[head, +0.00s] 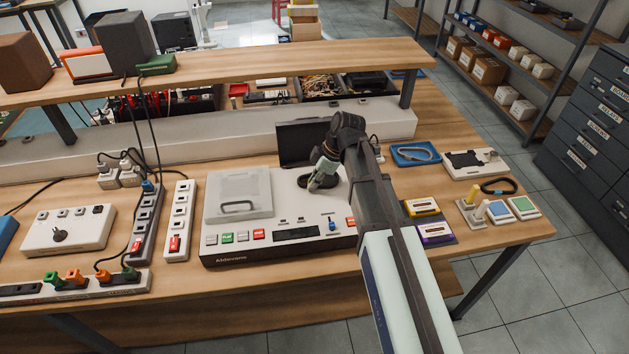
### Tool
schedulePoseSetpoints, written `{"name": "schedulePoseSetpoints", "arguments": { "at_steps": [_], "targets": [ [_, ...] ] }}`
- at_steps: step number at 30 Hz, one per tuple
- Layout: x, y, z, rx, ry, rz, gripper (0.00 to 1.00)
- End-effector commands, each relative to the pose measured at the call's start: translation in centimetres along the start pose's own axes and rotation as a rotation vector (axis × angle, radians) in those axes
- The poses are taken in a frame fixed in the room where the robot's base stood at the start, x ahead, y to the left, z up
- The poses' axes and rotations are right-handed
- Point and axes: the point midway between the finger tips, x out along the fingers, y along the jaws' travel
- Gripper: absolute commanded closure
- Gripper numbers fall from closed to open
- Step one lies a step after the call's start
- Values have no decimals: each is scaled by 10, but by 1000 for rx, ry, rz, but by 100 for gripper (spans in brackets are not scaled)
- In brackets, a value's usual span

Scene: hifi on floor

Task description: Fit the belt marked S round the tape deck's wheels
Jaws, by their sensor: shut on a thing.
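The tape deck (290,217) is a pale box on the bench with a grey hatch at its left. Behind its right part stands a dark upright panel (297,146). My gripper (322,183) points down over a dark round area on the deck's right part. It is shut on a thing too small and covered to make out. The deck's wheels are hidden or too small to tell. A blue tray (396,164) at the right holds a pale loop. A dark loop (498,187) lies farther right. No S mark is readable.
Two cassettes, one yellow (421,207) and one purple (436,231), lie right of my arm. A block with posts (470,214) stands beyond them. Power strips (181,220) and cables lie left of the deck. A raised wooden shelf (240,70) spans the back.

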Motion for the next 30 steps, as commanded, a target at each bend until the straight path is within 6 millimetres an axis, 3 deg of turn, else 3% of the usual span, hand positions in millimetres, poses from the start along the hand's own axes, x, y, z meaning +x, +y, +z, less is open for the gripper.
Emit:
{"name": "schedulePoseSetpoints", "arguments": {
  "at_steps": [19, 21, 22, 30],
  "targets": [
    [4, 0, 2, 0, 0, 0, 100],
    [4, 0, 2, 0, 0, 0, 70],
    [4, 0, 2, 0, 0, 0, 59],
    [4, 0, 2, 0, 0, 0, 58]
  ]
}}
